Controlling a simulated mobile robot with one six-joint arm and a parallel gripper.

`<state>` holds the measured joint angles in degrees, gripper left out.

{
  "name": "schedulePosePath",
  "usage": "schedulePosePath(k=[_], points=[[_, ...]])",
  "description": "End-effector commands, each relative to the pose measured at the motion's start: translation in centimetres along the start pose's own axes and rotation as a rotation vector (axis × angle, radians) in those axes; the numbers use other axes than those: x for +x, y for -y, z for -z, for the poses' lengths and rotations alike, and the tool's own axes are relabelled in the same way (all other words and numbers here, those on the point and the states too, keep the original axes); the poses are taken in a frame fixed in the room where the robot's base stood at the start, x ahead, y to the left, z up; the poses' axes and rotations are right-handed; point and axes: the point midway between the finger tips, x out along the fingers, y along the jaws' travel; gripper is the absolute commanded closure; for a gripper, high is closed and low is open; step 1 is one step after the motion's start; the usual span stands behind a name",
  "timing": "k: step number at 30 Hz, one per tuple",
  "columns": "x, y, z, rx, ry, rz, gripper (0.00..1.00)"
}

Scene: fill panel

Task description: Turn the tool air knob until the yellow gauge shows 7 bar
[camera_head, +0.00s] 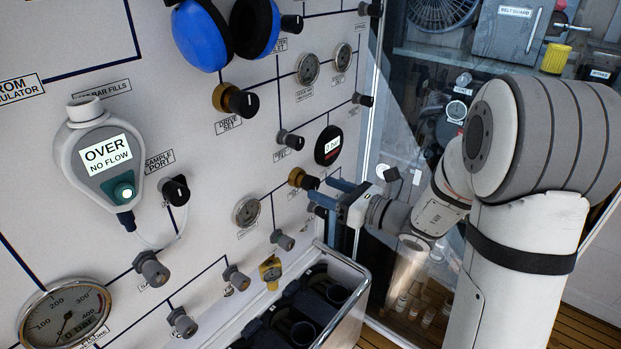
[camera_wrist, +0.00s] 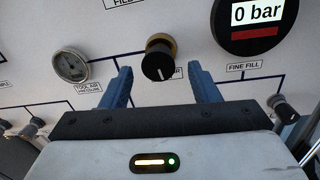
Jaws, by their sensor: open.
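The tool air knob is black with a brass collar and stands on the panel in the wrist view (camera_wrist: 158,60); the head view also shows it (camera_head: 302,179). A white line marks its face. My gripper (camera_wrist: 160,75) is open, its two blue fingers on either side of the knob's front, with no clear contact visible. In the head view my gripper (camera_head: 325,191) is close before the panel. A small round gauge labelled tool air pressure (camera_wrist: 70,65) is left of the knob; its face looks pale, not clearly yellow, and its reading is too small to tell. It also shows in the head view (camera_head: 247,211).
A black digital gauge (camera_wrist: 255,15) reading 0 bar is up and right of the knob. A fine fill knob (camera_wrist: 281,104) is to the right. A bin of dark cups (camera_head: 345,318) juts out below the panel. A grey gas meter (camera_head: 103,157) reads OVER, NO FLOW.

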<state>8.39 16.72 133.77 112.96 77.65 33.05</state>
Motion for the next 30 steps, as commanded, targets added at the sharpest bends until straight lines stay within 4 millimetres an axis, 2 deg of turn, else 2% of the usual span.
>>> schedulePosePath(k=[3, 7, 18, 30], points=[[2.0, -0.2, -0.1, 0.001, -0.002, -0.005, 0.45], [3.4, -0.1, -0.1, -0.002, -0.002, -0.003, 0.45], [4.1, -0.1, 0.0, -0.002, -0.002, -0.002, 0.45], [4.1, -0.1, 0.0, -0.002, -0.002, -0.002, 0.76]])
